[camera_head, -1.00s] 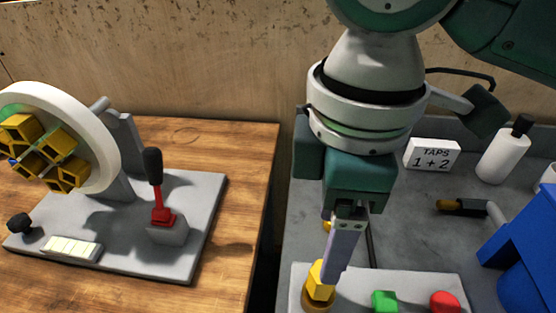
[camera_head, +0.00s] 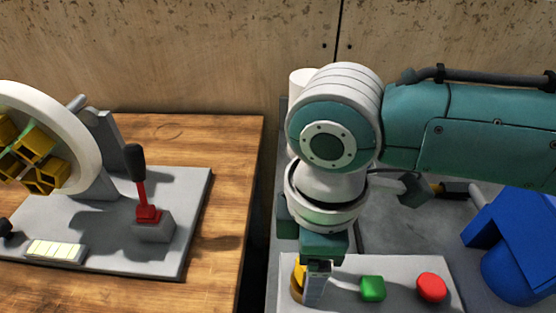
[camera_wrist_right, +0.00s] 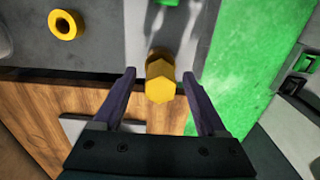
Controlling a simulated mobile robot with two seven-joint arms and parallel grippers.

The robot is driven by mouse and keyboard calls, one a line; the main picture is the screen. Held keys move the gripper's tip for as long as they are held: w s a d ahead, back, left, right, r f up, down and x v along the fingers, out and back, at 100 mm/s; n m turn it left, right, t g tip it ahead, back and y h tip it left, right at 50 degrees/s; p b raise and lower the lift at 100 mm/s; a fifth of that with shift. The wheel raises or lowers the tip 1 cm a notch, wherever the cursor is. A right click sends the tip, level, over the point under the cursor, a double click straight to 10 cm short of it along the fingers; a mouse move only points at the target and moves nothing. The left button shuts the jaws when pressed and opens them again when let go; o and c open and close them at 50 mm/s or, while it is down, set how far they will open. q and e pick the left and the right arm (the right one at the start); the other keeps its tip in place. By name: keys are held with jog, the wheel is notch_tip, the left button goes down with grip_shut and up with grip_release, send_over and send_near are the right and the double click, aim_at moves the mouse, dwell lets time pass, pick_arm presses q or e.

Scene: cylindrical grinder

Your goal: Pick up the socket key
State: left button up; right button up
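A yellow hexagonal piece on a brown round base, which I take to be the socket key (camera_head: 299,275), stands at the left end of a light grey panel. In the head view my right gripper (camera_head: 316,296) is in front of it and hides part of it. In the right wrist view the yellow hexagonal end (camera_wrist_right: 160,88) shows between the fingertips of my right gripper (camera_wrist_right: 159,76). The fingers are open, with a gap on each side of it. My left gripper is not in view.
A green button (camera_head: 372,288) and a red button (camera_head: 431,287) sit on the panel to the right. A blue machine part (camera_head: 515,245) stands further right. On the wooden table at left are a red lever (camera_head: 143,195) and a white wheel (camera_head: 75,150). A yellow ring (camera_wrist_right: 65,25) shows in the wrist view.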

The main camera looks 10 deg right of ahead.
grip_shut()
dwell(0.4)
jog(key=shift+r, duration=0.1)
